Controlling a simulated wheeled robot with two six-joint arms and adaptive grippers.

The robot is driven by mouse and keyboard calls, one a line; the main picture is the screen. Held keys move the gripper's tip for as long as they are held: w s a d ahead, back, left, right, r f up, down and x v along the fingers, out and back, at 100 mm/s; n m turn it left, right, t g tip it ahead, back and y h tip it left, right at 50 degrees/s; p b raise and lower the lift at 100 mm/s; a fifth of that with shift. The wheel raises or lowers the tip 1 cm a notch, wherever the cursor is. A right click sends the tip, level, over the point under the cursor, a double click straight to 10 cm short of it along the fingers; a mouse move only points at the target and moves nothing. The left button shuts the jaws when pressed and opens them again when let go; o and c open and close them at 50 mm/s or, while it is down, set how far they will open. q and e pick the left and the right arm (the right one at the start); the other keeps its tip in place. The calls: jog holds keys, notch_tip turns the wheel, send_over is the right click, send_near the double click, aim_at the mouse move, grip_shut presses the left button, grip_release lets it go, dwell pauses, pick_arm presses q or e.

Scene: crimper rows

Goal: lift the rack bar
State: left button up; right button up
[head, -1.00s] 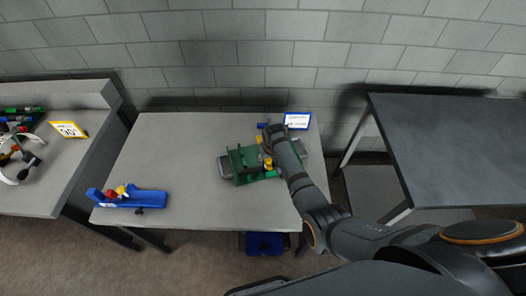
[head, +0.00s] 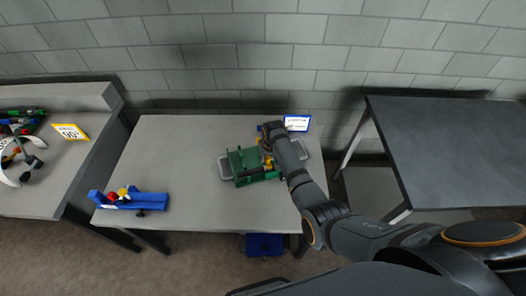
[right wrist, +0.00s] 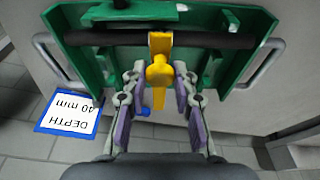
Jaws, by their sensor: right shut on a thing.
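The green rack fixture (head: 250,166) sits at the back right of the grey middle table. In the right wrist view its green frame (right wrist: 90,62) fills the top, with a dark bar (right wrist: 215,41) running across it. A yellow handle (right wrist: 159,72) hangs down from the middle of the bar. My right gripper (right wrist: 160,78) has its fingers on either side of the yellow handle and is shut on it. In the head view the right gripper (head: 268,158) is over the fixture's right part, and my arm hides some of it. My left gripper is not in view.
A white sign with a blue edge (head: 296,122) stands behind the fixture. A blue fixture (head: 150,201) with red and yellow parts is at the table's front left. A cluttered bench (head: 35,198) is at left, an empty dark table (head: 450,150) at right. A blue bin (head: 264,245) is below.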

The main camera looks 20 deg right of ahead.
jog(key=shift+w+r+p, duration=0.45)
jog(key=shift+w+r, duration=0.1)
jog(key=shift+r, duration=0.45)
jog(key=shift+w+r+p, duration=0.45)
jog(key=shift+w+r, duration=0.05)
jog(key=shift+r, duration=0.55)
jog(key=shift+w+r+p, duration=0.45)
jog(key=shift+w+r, duration=0.1)
jog(key=shift+r, duration=0.45)
jog(key=shift+w+a+r+b, duration=0.1)
jog(key=shift+w+r+b, duration=0.5)
jog(key=shift+w+b, duration=0.25)
jog(key=shift+w+r+b, duration=0.55)
jog(key=shift+w+b, duration=0.15)
jog(key=shift+w, duration=0.25)
jog(key=shift+w+r+b, duration=0.3)
jog(key=shift+w+b, duration=0.3)
jog(key=shift+w, duration=0.05)
jog(key=shift+w+r+b, duration=0.3)
jog(key=shift+w+b, duration=0.3)
jog(key=shift+w+a+r+b, duration=0.1)
jog(key=shift+w+r+b, duration=0.45)
jog(key=shift+w+b, duration=0.5)
jog(key=shift+r, duration=0.25)
jog(key=shift+c, duration=0.2)
jog(key=shift+s, duration=0.1)
